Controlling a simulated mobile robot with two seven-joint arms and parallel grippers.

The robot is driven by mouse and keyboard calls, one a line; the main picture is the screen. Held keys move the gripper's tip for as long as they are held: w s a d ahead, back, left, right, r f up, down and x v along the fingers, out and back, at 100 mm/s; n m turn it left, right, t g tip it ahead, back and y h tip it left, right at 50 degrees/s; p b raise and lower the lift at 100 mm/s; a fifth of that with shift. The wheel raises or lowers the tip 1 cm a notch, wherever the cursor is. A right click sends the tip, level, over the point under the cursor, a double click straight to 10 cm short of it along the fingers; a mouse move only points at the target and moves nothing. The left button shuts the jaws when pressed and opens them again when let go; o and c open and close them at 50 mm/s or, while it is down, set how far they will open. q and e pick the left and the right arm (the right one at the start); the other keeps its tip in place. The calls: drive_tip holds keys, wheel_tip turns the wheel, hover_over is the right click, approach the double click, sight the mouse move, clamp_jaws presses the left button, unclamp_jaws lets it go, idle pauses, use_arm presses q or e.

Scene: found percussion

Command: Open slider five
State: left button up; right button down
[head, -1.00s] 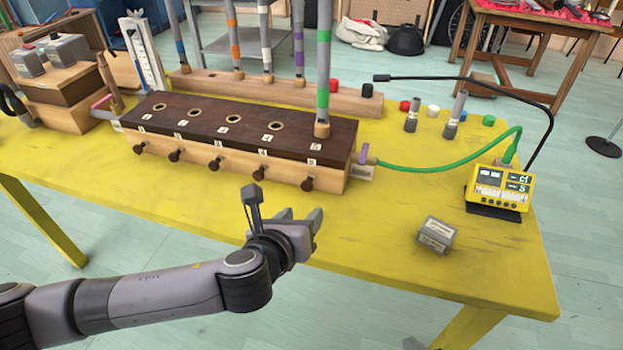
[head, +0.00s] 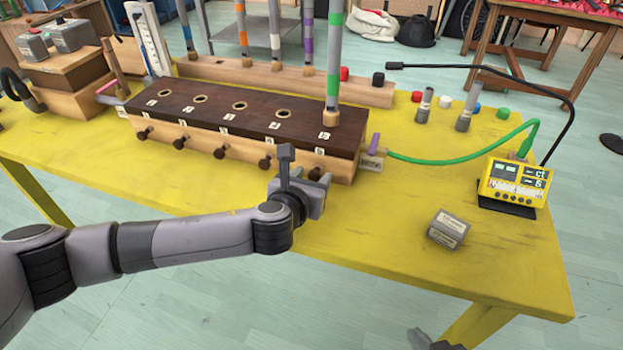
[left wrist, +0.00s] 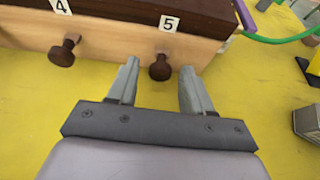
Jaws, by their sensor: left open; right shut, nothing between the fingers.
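Slider five's dark round knob (left wrist: 160,68) sticks out of the front of the wooden box (head: 240,150), under the label 5 (left wrist: 169,22), at the box's right end. My left gripper (head: 318,180) is open in front of it. In the left wrist view the knob appears between the two fingertips, with a gap on each side; I cannot tell how deep it sits between them. Slider four's knob (left wrist: 65,50) is to the left. A green-banded tube (head: 334,65) stands upright over hole 5. My right gripper (head: 432,339) shows only partly at the bottom edge.
A yellow meter (head: 516,180) with a green hose (head: 455,160) stands on the right of the yellow table (head: 400,260). A small grey block (head: 447,230) lies in front of it. Several tubes stand in a rack (head: 290,82) behind the box. The table front is mostly clear.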

use_arm(q)
drive_tip(key=shift+w, duration=0.15)
clamp_jaws()
drive_tip(key=shift+s+a+r+p, duration=0.1)
drive_tip(key=shift+s+a+p, duration=0.05)
drive_tip(key=shift+s+p, duration=0.6)
drive_tip(key=shift+s+a+p, duration=0.25)
drive_tip(key=shift+s+p, duration=0.4)
use_arm(e)
drive_tip(key=shift+s+d+r, duration=0.15)
drive_tip(key=shift+d+r, duration=0.25)
drive_tip(key=shift+r, duration=0.25)
use_arm(q)
unclamp_jaws()
use_arm(e)
drive_tip(key=shift+a, duration=0.15)
